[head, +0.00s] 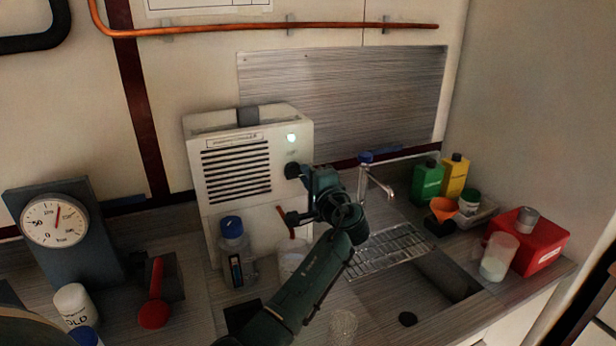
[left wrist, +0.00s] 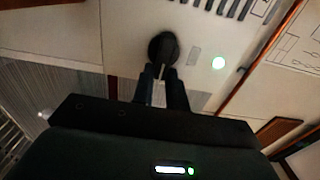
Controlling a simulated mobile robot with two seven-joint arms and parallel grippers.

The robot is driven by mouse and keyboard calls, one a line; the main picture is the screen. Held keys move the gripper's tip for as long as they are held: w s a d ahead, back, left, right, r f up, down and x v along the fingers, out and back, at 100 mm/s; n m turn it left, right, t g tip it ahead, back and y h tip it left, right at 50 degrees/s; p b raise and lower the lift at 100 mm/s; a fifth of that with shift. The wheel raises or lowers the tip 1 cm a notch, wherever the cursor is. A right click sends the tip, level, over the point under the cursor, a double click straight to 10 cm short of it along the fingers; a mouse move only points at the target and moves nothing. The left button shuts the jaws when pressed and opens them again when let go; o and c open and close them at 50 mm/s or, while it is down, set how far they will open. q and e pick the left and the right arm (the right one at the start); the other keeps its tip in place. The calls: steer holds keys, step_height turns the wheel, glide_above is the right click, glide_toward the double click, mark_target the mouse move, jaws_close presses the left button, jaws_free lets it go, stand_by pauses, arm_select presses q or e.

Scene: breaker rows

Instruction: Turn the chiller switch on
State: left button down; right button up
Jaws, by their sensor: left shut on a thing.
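The chiller (head: 212,152) is a white box with a dark vent grille, standing on the counter against the back wall. The knob's exact turn angle cannot be told. My right gripper is not in view.
A blue-capped bottle (head: 233,250) stands before the chiller. A tap (head: 376,180) and sink (head: 428,287) lie to the right, with green (head: 427,183) and yellow (head: 455,176) bottles and a red box (head: 540,246) beyond. A gauge (head: 56,222) and red lever (head: 155,295) are left.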

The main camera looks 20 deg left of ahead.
arm_select(q)
steer(key=c, duration=1.4)
jaws_free()
steer(key=shift+d, duration=0.1)
steer(key=b+v, duration=0.3)
steer(key=v, duration=1)
steer(key=shift+f, duration=0.1)
